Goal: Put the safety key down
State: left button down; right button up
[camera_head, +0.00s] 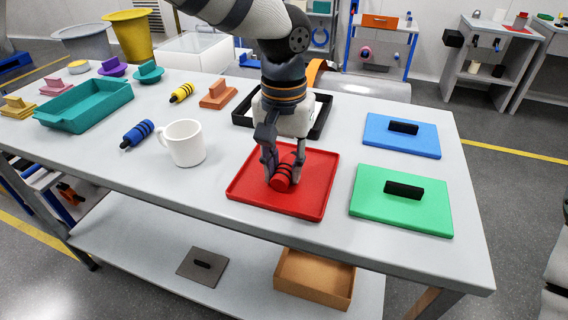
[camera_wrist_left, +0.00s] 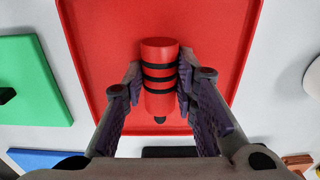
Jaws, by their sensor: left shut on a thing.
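The safety key is a red cylinder with black bands (camera_head: 283,183), low over the red tray (camera_head: 318,206) in the head view. My left gripper (camera_head: 283,172) points down with its fingers shut on the key's two sides. In the left wrist view the key (camera_wrist_left: 158,100) lies between the fingers, a small black tip at its end, with the tray (camera_wrist_left: 100,40) behind it. I cannot tell whether the key touches the tray floor. My right gripper is not in view.
A black-rimmed tray (camera_head: 322,127) lies behind the red tray. Green (camera_head: 420,215) and blue (camera_head: 425,148) lids with black handles lie to the right. A white mug (camera_head: 186,143), a blue banded cylinder (camera_head: 138,134) and a yellow one (camera_head: 182,93) stand or lie left.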

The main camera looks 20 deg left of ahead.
aim_at(284, 167)
pick_arm(q)
jog(key=c, duration=1.3)
grip_release()
jog(key=shift+f, duration=0.1)
notch_tip(284, 167, up, 12)
jog(key=shift+r, duration=0.2)
